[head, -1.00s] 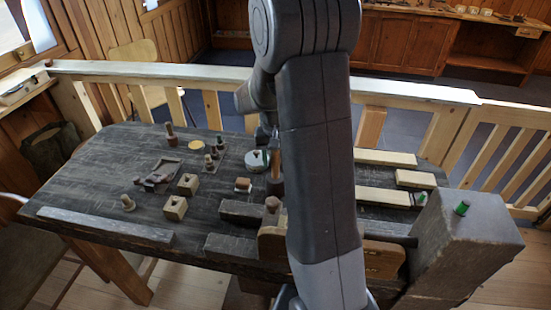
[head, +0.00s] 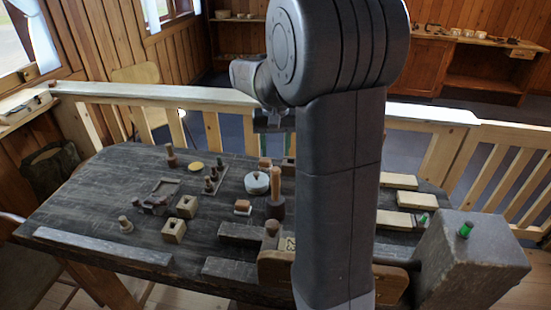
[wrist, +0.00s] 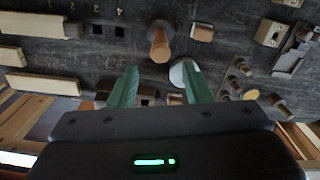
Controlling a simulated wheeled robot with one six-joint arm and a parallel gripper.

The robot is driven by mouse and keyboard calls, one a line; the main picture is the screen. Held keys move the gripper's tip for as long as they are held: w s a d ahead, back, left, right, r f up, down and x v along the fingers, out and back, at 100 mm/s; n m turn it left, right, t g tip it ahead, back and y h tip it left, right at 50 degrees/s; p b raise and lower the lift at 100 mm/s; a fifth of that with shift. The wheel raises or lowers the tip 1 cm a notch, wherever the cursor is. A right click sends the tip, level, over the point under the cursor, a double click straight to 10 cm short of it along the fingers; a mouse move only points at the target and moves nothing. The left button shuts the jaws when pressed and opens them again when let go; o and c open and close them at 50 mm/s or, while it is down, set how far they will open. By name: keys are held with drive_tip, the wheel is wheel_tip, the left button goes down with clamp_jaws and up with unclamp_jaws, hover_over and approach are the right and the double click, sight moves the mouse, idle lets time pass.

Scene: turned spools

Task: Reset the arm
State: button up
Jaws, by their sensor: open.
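My gripper (wrist: 160,78) shows in the wrist view with two green fingers spread wide apart and nothing between them. It hangs above the dark workbench (wrist: 60,55), clear of its top. In the head view my raised arm fills the middle of the picture, and the dark gripper body (head: 273,121) shows left of it, with the fingers hard to make out. A round pale-lidded pot (head: 257,183) and a wooden-handled mallet (head: 275,203) stand on the bench below. The pot also shows partly behind a finger in the wrist view (wrist: 178,74).
Square wooden blocks with holes (head: 187,206) and several small turned pieces (head: 211,183) stand on the left of the bench. Pale boards (head: 395,219) lie at right. A large grey block (head: 470,262) stands at front right. A wooden railing (head: 165,94) runs behind.

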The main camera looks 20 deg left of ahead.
sight(276, 170)
idle(0.4)
wheel_tip(276, 170, down, 12)
drive_tip(key=shift+r+p, duration=0.25)
drive_tip(key=shift+p, duration=0.25)
drive_tip(key=shift+r+b, duration=0.3)
drive_tip(key=shift+r, duration=1.45)
drive_tip(key=shift+f, duration=0.15)
